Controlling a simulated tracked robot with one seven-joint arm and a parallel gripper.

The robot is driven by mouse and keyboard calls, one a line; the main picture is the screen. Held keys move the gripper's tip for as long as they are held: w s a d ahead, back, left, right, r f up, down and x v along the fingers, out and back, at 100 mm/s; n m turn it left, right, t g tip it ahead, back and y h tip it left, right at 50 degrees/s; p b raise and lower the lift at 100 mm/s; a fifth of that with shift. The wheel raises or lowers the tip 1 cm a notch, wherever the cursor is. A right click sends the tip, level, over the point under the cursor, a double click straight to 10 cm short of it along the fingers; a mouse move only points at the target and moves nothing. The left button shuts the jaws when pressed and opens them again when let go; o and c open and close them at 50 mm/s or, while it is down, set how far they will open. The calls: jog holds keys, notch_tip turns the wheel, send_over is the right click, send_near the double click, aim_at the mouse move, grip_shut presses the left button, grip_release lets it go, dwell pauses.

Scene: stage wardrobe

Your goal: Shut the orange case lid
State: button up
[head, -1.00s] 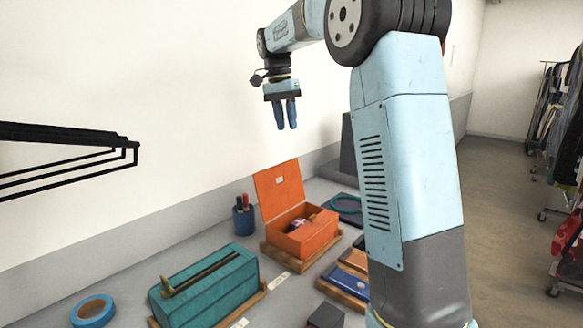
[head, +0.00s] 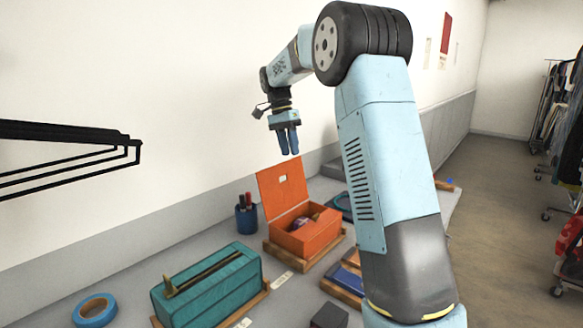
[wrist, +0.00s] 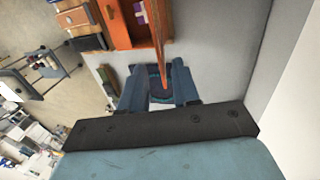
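The orange case (head: 318,238) sits on a wooden tray on the grey table, with a small purple and white item inside. Its orange lid (head: 283,187) stands up, tilted slightly back toward the wall, so the case is open. In the wrist view the lid (wrist: 157,35) shows nearly edge-on, with the open case (wrist: 122,30) to its left.
A teal case (head: 215,292) lies at front left, near a blue tape roll (head: 95,311). A pen cup (head: 246,219) stands left of the orange case. Blue cases (head: 345,278) and a dark box (head: 329,316) are in front. Black rails (head: 70,155) jut in at left.

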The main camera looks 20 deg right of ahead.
aim_at(293, 164)
jog(key=x, duration=0.6)
jog(key=shift+s+f, duration=0.1)
jog(key=shift+f, duration=0.1)
grip_shut()
jog(key=shift+d, duration=0.1)
dwell(1.1)
